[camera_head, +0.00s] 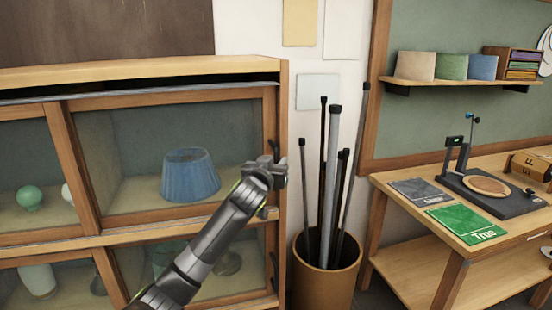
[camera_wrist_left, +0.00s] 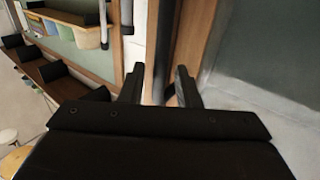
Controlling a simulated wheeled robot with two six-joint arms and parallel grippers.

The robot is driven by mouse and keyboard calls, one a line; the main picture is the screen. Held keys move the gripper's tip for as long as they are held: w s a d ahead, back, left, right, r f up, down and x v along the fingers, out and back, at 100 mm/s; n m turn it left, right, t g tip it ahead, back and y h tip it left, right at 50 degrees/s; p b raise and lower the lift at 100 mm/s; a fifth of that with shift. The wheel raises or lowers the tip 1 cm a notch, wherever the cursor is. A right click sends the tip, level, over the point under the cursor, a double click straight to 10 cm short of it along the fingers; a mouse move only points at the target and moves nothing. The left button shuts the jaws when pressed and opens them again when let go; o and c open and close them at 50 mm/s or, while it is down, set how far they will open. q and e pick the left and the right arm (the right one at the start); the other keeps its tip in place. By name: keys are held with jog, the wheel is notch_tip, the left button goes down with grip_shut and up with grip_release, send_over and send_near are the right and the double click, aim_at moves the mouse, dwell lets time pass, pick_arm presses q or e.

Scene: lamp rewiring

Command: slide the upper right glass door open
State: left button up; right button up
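The upper right glass door (camera_head: 120,140) has a wooden frame and stands at the right end of the cabinet's upper row, its right stile against the cabinet's side post. A blue pleated lampshade (camera_head: 191,176) shows behind its glass. My left gripper (camera_head: 275,165) is at this right stile, by a dark upright handle (camera_head: 273,148). In the left wrist view the two fingers (camera_wrist_left: 158,88) are apart, pointing at wooden frame parts, with glass to the right. Whether they touch the handle is unclear. My right gripper is in neither view.
A brown bin (camera_head: 326,270) with several dark and grey rods stands close to the cabinet's right side. A workbench (camera_head: 395,198) with a green card and a lamp stand is farther right. Lower glass doors (camera_head: 130,265) lie below my arm.

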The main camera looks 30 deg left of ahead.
pick_arm(q)
jog(key=shift+w+a, duration=0.15)
jog(key=shift+w, duration=0.4)
jog(key=shift+c, duration=0.2)
grip_shut()
